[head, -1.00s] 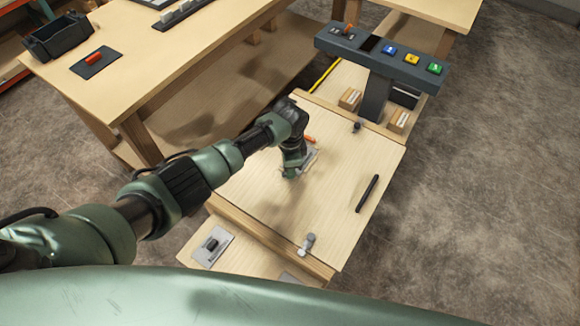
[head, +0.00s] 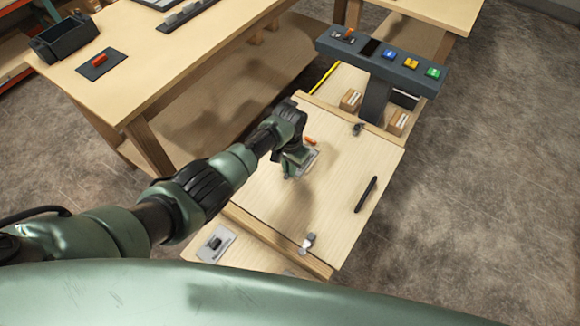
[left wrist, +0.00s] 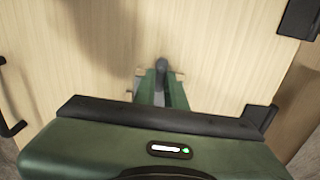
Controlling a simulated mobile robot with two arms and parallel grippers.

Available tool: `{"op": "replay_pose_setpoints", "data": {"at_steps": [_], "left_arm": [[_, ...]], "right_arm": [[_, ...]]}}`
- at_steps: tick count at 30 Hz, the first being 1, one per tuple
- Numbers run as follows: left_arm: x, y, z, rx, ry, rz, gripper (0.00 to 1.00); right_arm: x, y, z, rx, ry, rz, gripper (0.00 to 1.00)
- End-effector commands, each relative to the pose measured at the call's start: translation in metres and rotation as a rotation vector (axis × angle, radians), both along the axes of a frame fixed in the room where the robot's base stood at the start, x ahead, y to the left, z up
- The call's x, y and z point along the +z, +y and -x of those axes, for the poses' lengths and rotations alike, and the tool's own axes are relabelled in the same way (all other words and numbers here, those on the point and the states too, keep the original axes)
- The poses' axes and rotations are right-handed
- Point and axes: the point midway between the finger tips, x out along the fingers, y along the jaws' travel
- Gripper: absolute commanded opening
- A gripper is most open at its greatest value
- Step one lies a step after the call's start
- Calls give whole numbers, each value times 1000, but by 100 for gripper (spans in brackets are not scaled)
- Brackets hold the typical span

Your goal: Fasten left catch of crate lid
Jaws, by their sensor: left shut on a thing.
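The crate lid (head: 330,180) is a pale wood panel with a black bar handle (head: 366,194). A grey catch with a round knob (head: 308,243) sits at its near edge, and another (head: 358,128) at its far edge. My left gripper (head: 292,170) is low over the lid's left part, beside a grey plate and an orange piece (head: 310,141). In the left wrist view its fingers (left wrist: 157,90) are shut on a dark grey knob (left wrist: 162,66). The gripper hides its base; I cannot tell whether it belongs to a catch. My right gripper is not in view.
A console bar (head: 385,62) with coloured buttons stands beyond the lid, near small cardboard boxes (head: 350,100). A workbench (head: 150,75) stands at the left. A grey plate with a dark lever (head: 213,243) lies on the lower ledge. Floor at the right is clear.

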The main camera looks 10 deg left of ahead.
Motion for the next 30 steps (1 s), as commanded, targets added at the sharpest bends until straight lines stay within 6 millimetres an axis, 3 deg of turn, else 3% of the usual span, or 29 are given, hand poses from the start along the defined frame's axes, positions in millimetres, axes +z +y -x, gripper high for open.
{"op": "replay_pose_setpoints", "data": {"at_steps": [19,20,22,30], "left_arm": [[0,1,-1,54,-2,1,0],[0,1,-1,54,-2,1,14],[0,1,-1,54,-2,1,34],[0,1,-1,52,-1,0,34]], "right_arm": [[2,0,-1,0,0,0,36],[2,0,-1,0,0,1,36],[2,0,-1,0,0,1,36],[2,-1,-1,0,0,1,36]]}}
